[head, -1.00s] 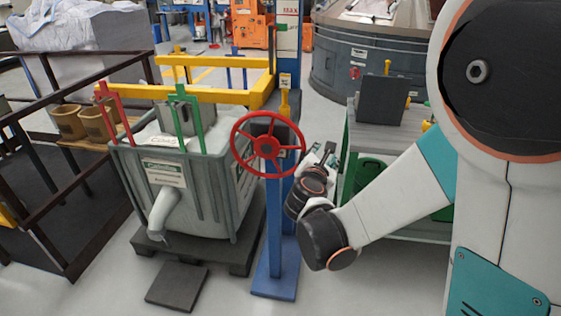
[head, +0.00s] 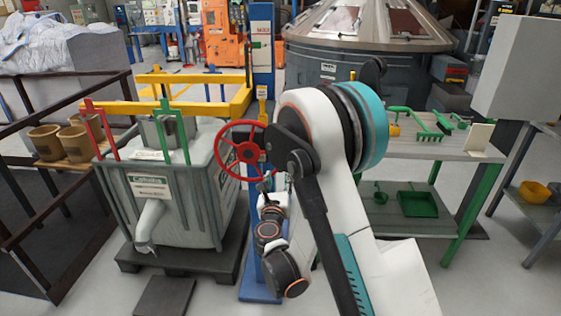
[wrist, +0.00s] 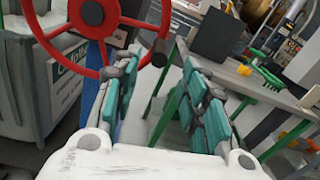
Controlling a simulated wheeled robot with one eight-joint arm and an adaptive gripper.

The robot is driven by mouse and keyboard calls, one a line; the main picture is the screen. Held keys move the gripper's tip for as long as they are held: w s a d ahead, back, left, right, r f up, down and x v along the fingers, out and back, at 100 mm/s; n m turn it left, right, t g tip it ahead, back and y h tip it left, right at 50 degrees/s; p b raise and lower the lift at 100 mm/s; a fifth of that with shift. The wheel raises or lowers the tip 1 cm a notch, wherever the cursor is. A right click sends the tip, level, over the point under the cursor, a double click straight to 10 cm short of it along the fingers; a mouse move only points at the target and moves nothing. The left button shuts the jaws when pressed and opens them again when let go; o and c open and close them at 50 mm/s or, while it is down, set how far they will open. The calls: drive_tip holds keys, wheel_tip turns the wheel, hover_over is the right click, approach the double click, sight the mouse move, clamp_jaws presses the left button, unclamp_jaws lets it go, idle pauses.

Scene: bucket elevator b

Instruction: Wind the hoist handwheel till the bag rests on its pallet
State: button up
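The red handwheel (head: 226,134) stands on a blue post (head: 259,282) right of the bag. The grey bulk bag (head: 196,220), labelled and with a spout, hangs below the yellow hoist frame (head: 180,109) by red and green straps. The bag is just over the dark pallet (head: 130,257); I cannot tell whether its underside touches. My gripper (wrist: 160,72) is open, its teal-padded fingers apart with nothing between them. In the wrist view the handwheel (wrist: 92,14) is at the upper left, its dark knob (wrist: 160,52) just ahead of the fingertips. In the head view my arm hides part of the gripper.
A green-legged bench (head: 425,148) with tools stands to the right. A dark slab (head: 163,297) lies on the floor before the pallet. Brown railings (head: 50,207) and tan pots (head: 46,142) are at the left. A grey cabinet (head: 515,65) stands at the far right.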

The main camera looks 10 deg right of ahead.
drive_tip(key=b+x, duration=0.2)
drive_tip(key=x, duration=0.7)
clamp_jaws()
